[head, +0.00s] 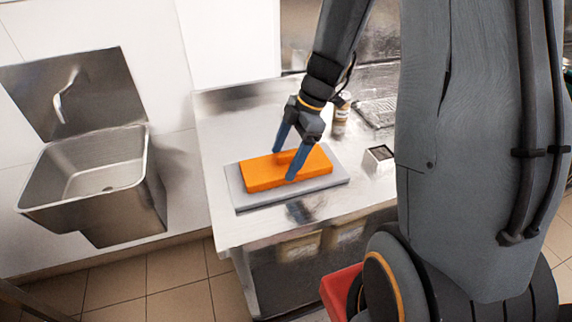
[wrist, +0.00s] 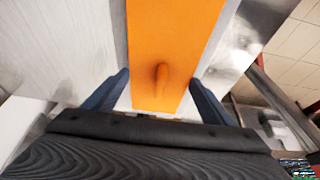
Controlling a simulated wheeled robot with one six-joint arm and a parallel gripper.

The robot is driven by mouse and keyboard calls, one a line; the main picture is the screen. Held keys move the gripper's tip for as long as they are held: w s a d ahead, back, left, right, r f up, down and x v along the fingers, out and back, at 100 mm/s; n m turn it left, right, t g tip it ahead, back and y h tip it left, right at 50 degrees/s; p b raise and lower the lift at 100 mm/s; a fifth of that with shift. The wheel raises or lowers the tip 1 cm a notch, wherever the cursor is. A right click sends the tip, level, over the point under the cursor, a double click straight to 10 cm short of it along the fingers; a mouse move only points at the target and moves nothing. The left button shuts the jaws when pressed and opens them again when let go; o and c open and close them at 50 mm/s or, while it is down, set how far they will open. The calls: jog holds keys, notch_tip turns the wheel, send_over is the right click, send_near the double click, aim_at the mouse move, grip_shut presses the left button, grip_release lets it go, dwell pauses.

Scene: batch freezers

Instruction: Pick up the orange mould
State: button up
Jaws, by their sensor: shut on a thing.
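The orange mould (head: 260,179) is a flat rectangular block with a small raised knob on top. It lies on or just above a grey slab (head: 338,180) on the steel table; I cannot tell if there is a gap. My gripper (head: 284,164) points down, with its blue fingers on the two long sides of the mould, shut on it. In the wrist view the mould (wrist: 172,35) runs away from my gripper (wrist: 160,79), with the knob between the fingers. The far finger's tip is hidden behind the mould in the head view.
The steel table (head: 230,125) has bare room left of the slab. A small jar (head: 342,108), a square metal container (head: 379,158) and a wire rack (head: 377,112) stand to the right. A steel sink (head: 95,175) is at the left, apart from the table.

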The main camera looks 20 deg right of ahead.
jog(key=shift+r, duration=0.15)
jog(key=shift+w+r, duration=0.15)
jog(key=shift+r, duration=0.4)
notch_tip(320, 180, up, 9)
jog(key=b, duration=0.3)
jog(key=shift+f, duration=0.2)
jog(key=shift+r+p, duration=1.15)
jog(key=shift+r, duration=0.65)
notch_tip(320, 180, up, 5)
jog(key=p, duration=0.3)
send_over(286, 154)
jog(key=shift+w, duration=0.1)
jog(key=shift+d, duration=0.1)
